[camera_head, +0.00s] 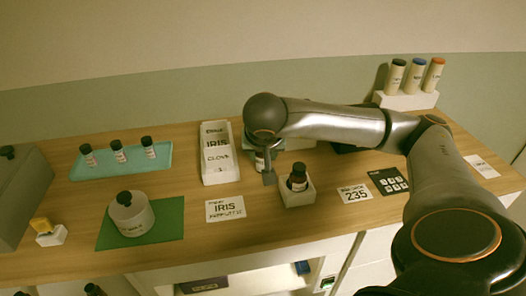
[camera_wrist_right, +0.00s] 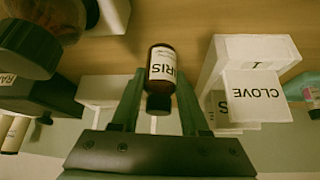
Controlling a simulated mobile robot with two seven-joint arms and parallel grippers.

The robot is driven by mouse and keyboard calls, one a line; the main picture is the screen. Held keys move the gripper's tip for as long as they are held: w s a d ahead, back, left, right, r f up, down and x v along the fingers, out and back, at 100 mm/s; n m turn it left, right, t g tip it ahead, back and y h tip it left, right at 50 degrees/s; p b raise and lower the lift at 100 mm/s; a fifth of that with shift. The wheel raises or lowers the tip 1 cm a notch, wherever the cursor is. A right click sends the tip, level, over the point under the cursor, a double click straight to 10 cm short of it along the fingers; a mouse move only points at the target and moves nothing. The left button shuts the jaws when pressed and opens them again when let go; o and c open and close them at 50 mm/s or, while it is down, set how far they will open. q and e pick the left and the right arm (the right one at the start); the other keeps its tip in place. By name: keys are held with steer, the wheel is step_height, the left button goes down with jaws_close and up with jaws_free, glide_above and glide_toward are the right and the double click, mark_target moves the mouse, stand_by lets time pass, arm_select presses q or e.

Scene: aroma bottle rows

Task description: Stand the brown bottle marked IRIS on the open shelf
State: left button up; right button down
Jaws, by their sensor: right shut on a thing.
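The brown bottle marked IRIS (camera_wrist_right: 161,64) is between the fingers of my right gripper (camera_wrist_right: 160,85) in the right wrist view, its dark cap toward the gripper. In the head view the bottle (camera_head: 260,161) shows only partly beside my right gripper (camera_head: 265,172), just right of the white tray. I cannot tell whether its base touches the counter. The open shelf (camera_head: 240,275) is a pale recess under the counter's front edge, holding a dark box and a small blue thing. My left gripper is not in view.
A white tray (camera_head: 221,179) with IRIS and CLOVE labels stands left of the gripper. Another brown bottle (camera_head: 298,176) stands in a white block (camera_head: 297,198) close to its right. A teal tray (camera_head: 95,172) with 3 bottles and a green mat (camera_head: 172,226) with a white jar are further left.

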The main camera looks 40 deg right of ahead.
steer(key=shift+f, duration=0.2)
steer(key=shift+c, duration=2.1)
jaws_free()
steer(key=shift+r, duration=0.15)
